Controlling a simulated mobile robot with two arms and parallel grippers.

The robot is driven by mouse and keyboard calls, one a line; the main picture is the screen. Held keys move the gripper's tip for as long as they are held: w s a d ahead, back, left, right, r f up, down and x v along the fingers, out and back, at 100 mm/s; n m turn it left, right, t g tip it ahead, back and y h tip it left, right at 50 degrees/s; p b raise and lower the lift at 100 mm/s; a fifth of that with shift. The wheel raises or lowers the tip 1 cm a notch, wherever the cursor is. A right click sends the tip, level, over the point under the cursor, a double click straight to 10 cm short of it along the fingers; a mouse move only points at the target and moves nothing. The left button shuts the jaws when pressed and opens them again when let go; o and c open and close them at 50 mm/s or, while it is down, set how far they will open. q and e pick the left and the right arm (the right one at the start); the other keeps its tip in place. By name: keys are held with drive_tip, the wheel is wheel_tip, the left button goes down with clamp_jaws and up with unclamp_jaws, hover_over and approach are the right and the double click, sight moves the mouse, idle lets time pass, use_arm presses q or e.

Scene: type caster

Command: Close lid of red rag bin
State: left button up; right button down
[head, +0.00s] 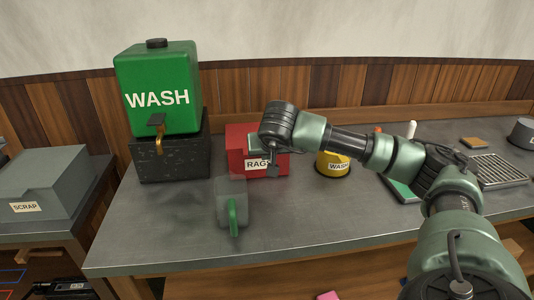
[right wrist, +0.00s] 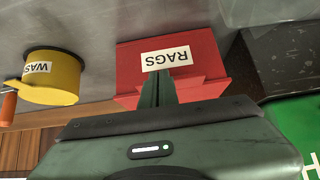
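The red rag bin (head: 236,141), labelled RAGS, stands on the grey bench against the wooden back board. It shows upside down in the right wrist view (right wrist: 215,55). My right gripper (head: 272,170) hangs in front of the bin and hides part of its front and top. Its two narrow fingers (right wrist: 158,90) are together with nothing seen between them, and overlap the bin front just by the label. I cannot tell whether they touch it. The lid is largely hidden, and I cannot tell its angle. My left gripper is not in view.
A green WASH tank (head: 157,90) on a dark block (head: 172,160) stands left of the bin. A clear jug with a green handle (head: 232,215) stands in front. A yellow WASH can (head: 333,164) is to the right, beneath my right arm. The front of the bench is clear.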

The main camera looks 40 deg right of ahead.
drive_tip(key=shift+s+f, duration=0.2)
drive_tip(key=shift+f, duration=0.5)
wheel_tip(320, 180, up, 5)
drive_tip(key=p, duration=0.4)
drive_tip(key=s+a+f+b, duration=0.3)
drive_tip(key=s+a+b, duration=0.1)
drive_tip(key=s, duration=0.3)
drive_tip(key=shift+s+a, duration=0.35)
drive_tip(key=shift+a, duration=0.15)
